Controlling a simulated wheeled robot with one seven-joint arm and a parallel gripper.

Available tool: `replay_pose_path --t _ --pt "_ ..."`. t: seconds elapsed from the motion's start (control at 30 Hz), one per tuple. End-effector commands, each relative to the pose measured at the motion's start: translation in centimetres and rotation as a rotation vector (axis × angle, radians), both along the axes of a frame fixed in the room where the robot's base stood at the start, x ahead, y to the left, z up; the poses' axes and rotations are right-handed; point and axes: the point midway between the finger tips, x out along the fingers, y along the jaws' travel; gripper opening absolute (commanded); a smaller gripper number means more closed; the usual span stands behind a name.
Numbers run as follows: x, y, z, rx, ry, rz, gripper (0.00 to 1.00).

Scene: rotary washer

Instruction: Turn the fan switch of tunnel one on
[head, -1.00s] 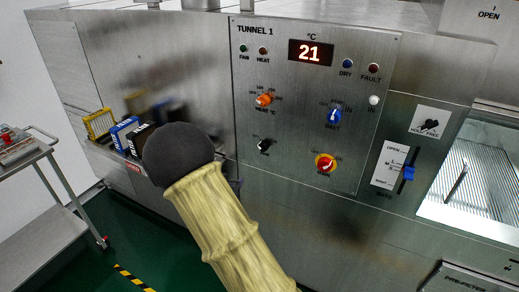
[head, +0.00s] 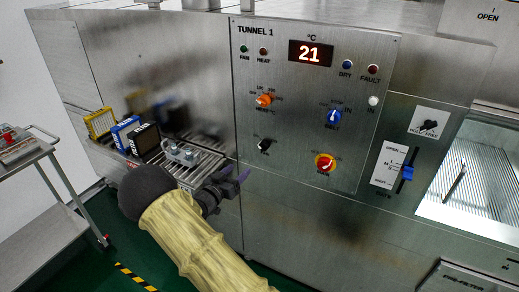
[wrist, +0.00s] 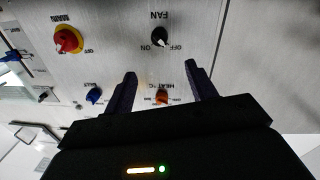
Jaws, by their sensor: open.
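The TUNNEL 1 panel (head: 300,120) is a steel plate with a red "21" display. The fan switch (head: 264,146) is a small black knob with a white pointer at the panel's lower left. In the wrist view the fan switch (wrist: 160,37) appears upside down, with ON and OFF marks beside it; its pointer slants toward the OFF side. My gripper (head: 236,180) is open and empty, below and left of the fan switch and apart from it. In the wrist view its two dark fingers (wrist: 161,80) are spread, with the fan switch beyond their tips.
The orange heat knob (head: 264,99), blue belt knob (head: 334,117) and red-yellow main switch (head: 325,163) share the panel. A roller conveyor (head: 196,167) with boxes lies left. A cart (head: 30,165) stands at far left.

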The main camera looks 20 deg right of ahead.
Motion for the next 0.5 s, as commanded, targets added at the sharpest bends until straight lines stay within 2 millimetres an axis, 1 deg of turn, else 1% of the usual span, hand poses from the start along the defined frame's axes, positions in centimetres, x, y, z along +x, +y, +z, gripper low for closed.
replay_pose_path --t 0.03,0.5 --pt "0.4 -0.8 0.2 -0.001 0.000 -0.004 0.56" --pt "5.0 -7.7 0.2 -0.001 0.001 -0.001 0.56"
